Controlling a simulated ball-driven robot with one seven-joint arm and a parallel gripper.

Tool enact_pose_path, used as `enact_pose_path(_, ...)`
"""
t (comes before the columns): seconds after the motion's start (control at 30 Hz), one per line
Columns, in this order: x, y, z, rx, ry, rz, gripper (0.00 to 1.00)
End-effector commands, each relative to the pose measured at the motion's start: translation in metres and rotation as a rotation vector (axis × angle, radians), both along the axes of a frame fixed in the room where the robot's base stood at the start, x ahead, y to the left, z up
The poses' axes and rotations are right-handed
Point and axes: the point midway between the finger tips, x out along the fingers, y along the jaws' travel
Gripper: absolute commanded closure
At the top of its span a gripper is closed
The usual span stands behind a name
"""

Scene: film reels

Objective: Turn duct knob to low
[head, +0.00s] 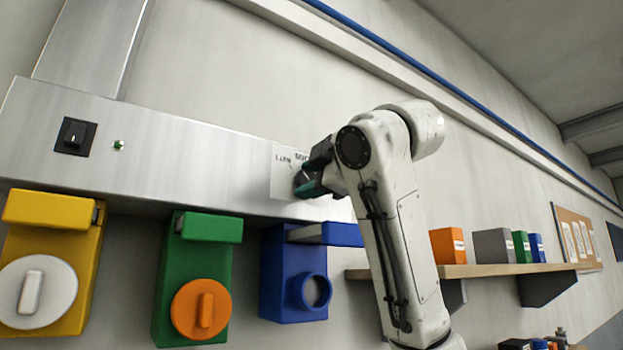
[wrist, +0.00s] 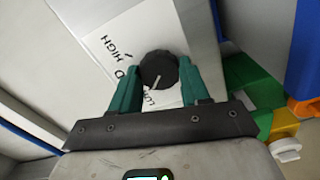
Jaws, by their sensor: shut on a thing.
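The black duct knob (wrist: 158,70) sits on a white label plate (wrist: 110,48) printed HIGH, a partly hidden middle word, and LOW. A white pointer line on the knob's face points roughly toward LOW in the wrist view. My gripper (wrist: 160,78) has its two teal fingers on opposite sides of the knob, shut on it. In the head view my gripper (head: 308,184) is at the plate (head: 284,168) on the metal duct, covering most of the knob and part of the lettering.
A black switch (head: 74,137) and green light (head: 118,145) are on the duct's left. Yellow (head: 80,240), green (head: 178,270) and blue (head: 280,270) units hang below. A shelf (head: 490,269) with several boxes is at right.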

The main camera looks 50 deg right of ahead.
Motion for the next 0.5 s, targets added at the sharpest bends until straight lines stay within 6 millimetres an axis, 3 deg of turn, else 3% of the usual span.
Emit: enact_pose_path(0.5,0.0006,0.0016,-0.0006,-0.071,0.022,0.003,0.84)
